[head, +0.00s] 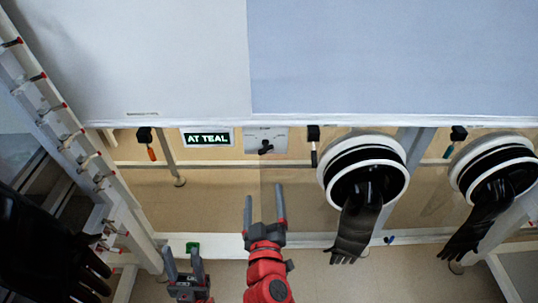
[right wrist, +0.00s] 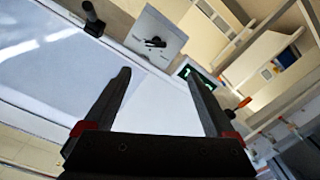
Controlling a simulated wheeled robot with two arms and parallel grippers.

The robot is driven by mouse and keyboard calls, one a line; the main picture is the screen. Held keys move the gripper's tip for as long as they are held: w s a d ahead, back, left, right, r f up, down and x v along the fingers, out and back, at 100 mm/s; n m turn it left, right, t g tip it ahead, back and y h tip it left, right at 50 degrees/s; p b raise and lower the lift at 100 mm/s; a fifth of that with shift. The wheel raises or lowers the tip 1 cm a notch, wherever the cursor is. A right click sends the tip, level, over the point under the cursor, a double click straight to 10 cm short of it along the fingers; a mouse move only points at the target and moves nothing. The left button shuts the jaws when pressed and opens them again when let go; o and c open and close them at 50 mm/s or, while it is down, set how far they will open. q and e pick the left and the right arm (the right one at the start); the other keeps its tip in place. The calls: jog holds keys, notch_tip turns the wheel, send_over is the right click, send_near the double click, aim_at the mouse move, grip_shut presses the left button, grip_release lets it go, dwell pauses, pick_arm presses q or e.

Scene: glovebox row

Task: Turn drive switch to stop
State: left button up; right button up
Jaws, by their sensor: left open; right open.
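The drive switch is a black rotary knob (head: 265,148) on a small light grey plate (head: 280,134) below the edge of the large pale panel. Its handle looks roughly sideways, and its labels are too small to read. The knob (right wrist: 155,42) also shows in the right wrist view, beyond the fingertips. My right gripper (head: 265,198) is open and empty, apart from the knob and lower than it in the head view. It also shows in the right wrist view (right wrist: 160,77). My left gripper (head: 183,255) is open and empty at the bottom left.
Black-handled levers hang on both sides, one with an orange tip (head: 151,153). Two glove ports (head: 402,180) with hanging black gloves are at the right. A white frame with red-tipped valves (head: 68,143) stands left.

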jog(key=b, duration=0.8)
send_near(266, 152)
jog(key=w, duration=0.2)
jog(key=shift+m+h, duration=0.3)
jog(key=w, duration=0.9)
jog(key=shift+a, duration=0.15)
jog(key=c, duration=1.4)
jog(key=shift+p, duration=0.3)
